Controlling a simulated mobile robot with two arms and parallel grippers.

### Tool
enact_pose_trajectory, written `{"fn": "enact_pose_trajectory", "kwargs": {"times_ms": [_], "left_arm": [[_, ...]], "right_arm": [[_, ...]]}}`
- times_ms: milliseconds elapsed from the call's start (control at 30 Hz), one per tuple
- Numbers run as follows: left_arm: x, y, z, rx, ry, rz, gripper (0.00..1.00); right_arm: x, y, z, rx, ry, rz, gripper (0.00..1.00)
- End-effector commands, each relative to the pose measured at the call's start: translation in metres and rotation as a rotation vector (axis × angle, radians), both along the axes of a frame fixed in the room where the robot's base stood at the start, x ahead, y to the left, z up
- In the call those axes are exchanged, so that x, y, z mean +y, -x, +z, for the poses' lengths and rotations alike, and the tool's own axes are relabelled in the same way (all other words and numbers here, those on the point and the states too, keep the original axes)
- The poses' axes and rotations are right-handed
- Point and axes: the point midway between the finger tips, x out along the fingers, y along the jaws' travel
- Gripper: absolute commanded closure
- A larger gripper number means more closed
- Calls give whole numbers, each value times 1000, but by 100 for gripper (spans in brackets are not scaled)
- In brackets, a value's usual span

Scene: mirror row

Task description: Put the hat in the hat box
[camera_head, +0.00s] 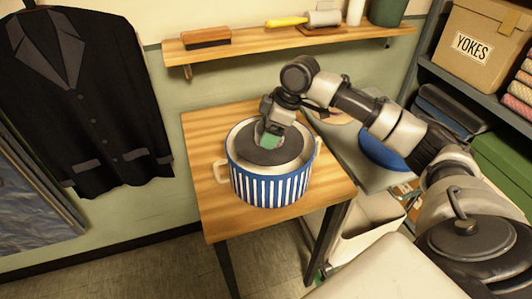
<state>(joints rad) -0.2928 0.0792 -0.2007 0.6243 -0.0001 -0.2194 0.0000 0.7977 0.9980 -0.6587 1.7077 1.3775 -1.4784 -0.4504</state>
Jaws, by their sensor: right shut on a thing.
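The hat box (270,188) is a round blue-and-white striped box with a pale rim and side handles. It stands open on the wooden table. A dark grey hat (262,157) with a round brim is in its opening, the brim near rim level. Whether the hat rests on the bottom is hidden. My right gripper (271,132) reaches down from above and is shut on the hat's crown, where a green patch shows between the fingers. My left gripper is not in view.
The wooden table (222,222) has bare room left of the box. A blue rounded thing (382,150) lies partly behind my right arm. A wall shelf (285,42) holds brushes. A dark jacket (85,100) hangs at left. A YOKES carton (478,45) stands at upper right.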

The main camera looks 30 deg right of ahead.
Motion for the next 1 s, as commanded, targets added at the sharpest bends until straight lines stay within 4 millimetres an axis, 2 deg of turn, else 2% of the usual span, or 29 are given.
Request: {"fn": "enact_pose_trajectory", "kwargs": {"times_ms": [100,267,500,667,1000], "left_arm": [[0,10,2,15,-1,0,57],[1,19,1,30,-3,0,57],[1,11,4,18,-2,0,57],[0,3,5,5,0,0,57],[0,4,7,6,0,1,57]], "right_arm": [[0,1,-19,1,-1,-1,49],[0,0,-31,-1,-1,0,49],[0,1,-61,1,-1,-1,49],[0,0,-64,-3,0,0,49],[0,0,-71,-2,-1,0,49]]}}
